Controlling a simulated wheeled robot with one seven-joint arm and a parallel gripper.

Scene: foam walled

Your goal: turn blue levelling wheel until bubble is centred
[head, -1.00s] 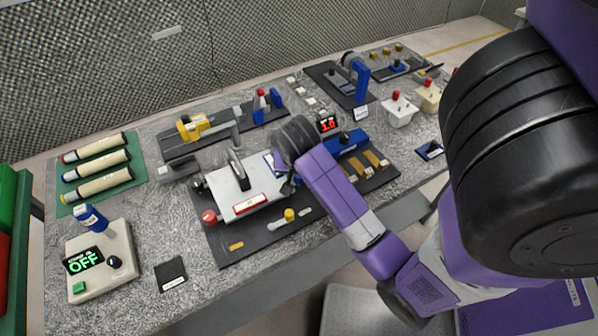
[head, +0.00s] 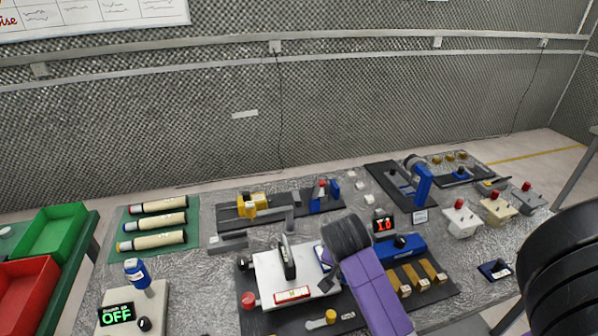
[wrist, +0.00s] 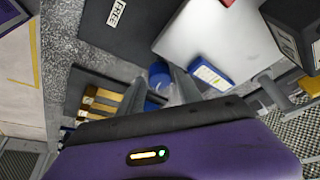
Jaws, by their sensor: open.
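The white plate (head: 282,280) lies on a dark base board (head: 252,322) and carries a red-edged label and a dark upright handle-like part. In the wrist view a round blue part (wrist: 159,74), likely the levelling wheel, shows between and beyond the finger ends of my gripper (wrist: 160,86). Its contact with the fingers is unclear. My gripper is open, pointing down at the right edge of the white plate (wrist: 215,35). In the head view my wrist covers the wheel. I cannot make out a bubble in either view.
A blue-edged white block (wrist: 210,76) sits close to the right finger. Wall behind.

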